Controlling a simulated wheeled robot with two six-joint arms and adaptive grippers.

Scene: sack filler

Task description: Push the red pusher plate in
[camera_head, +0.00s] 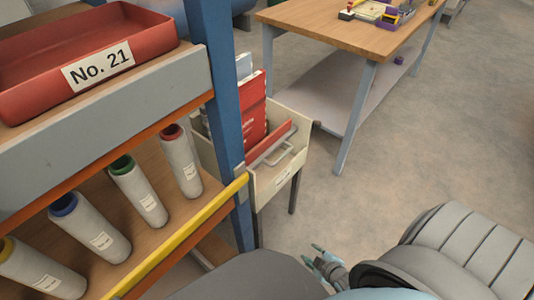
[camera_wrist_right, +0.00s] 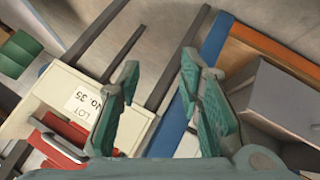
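The red pusher plate (camera_head: 270,142) is a thin slanted red plate inside the cream box (camera_head: 268,187), near its front wall and the pale handle (camera_head: 281,158). My right gripper (camera_head: 312,254) is low and to the right of the box in the head view, apart from it, with its two fingers spread and nothing between them. The right wrist view shows the open gripper (camera_wrist_right: 160,68) beside the cream box (camera_wrist_right: 48,88), which bears a "LOT No. 35" label. Red parts at the box show at lower left there, partly hidden by the gripper. My left gripper is out of view.
A blue post (camera_head: 227,100) and a yellow-edged rack with several thread cones stand left of the box. A red tray (camera_head: 90,42) marked "No. 21" sits above. A red printed item (camera_head: 253,112) stands in the box. A wooden table (camera_head: 350,25) is behind; floor at right is clear.

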